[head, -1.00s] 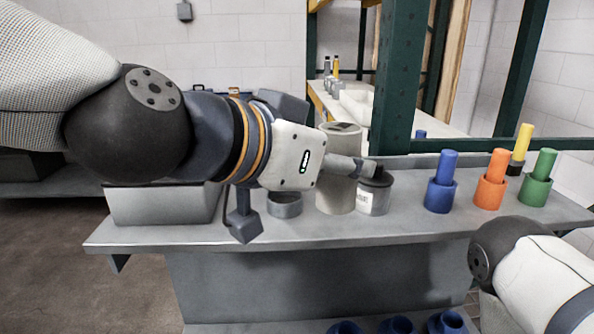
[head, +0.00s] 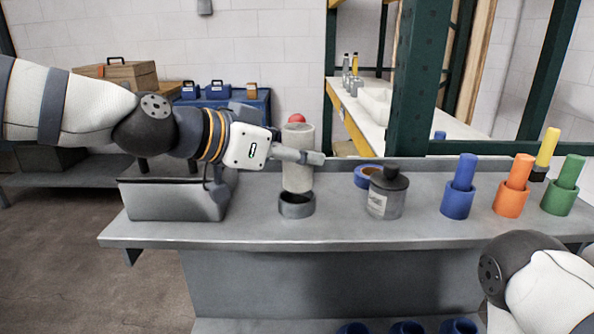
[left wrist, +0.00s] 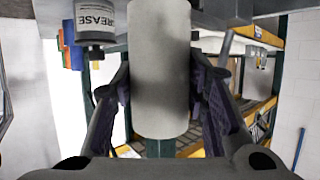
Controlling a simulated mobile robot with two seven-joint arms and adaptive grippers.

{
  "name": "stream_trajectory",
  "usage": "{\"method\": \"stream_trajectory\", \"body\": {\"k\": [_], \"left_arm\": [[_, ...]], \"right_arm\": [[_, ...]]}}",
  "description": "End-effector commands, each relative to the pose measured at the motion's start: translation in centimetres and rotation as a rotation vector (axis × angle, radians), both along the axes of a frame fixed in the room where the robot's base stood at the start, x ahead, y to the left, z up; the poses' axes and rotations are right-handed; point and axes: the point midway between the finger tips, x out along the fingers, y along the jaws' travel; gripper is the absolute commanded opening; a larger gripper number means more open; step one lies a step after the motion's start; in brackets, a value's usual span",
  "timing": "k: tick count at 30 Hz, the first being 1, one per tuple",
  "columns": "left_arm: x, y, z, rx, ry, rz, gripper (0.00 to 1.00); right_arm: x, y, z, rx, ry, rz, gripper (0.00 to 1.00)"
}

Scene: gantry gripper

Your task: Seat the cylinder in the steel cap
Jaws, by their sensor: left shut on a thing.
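A pale grey cylinder (head: 298,178) is upright in my left gripper (head: 308,156), which is shut around its side. In the left wrist view the cylinder (left wrist: 159,60) fills the space between the two fingers (left wrist: 158,100). The steel cap (head: 297,207) is a short dark grey ring on the bench. In the head view the cylinder's lower end appears just above the cap's far rim, with the dark opening still showing in front. I cannot tell the exact gap or depth between them. My right gripper is out of view; only part of that arm shows at lower right.
A grease can (head: 384,200) and a blue ring (head: 368,176) stand right of the cap. Blue (head: 457,202), orange (head: 509,202) and green (head: 557,200) holders with pegs are farther right. A grey bin (head: 172,201) is at left. The bench front (head: 340,232) is clear.

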Motion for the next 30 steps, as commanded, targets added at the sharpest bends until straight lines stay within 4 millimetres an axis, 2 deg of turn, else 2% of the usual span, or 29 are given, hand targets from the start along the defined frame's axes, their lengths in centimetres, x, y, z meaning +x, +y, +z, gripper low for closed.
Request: {"method": "stream_trajectory", "body": {"k": [1,4,13,14,16,26,30], "left_arm": [[0.1,0.0,-1.4,-0.002,0.009,0.001,0.0],[0.0,0.0,-3.0,-0.002,0.005,0.001,0.0],[0.0,0.0,-3.2,-0.001,0.0,0.001,0.0],[-0.1,0.0,-3.3,0.0,0.003,0.001,0.42],[-0.1,0.0,-3.2,0.001,0.002,0.0,0.58],[-0.1,0.0,-3.0,0.0,0.0,0.001,0.6],[-1.2,1.4,-1.8,-0.001,-0.005,0.003,0.6]], "right_arm": [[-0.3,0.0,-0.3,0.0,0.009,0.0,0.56],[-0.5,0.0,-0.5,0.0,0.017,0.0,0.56],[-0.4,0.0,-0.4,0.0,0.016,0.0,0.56],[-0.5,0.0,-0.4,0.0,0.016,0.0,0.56],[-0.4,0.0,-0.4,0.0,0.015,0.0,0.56],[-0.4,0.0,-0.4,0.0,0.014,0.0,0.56],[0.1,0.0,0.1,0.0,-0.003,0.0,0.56]]}}
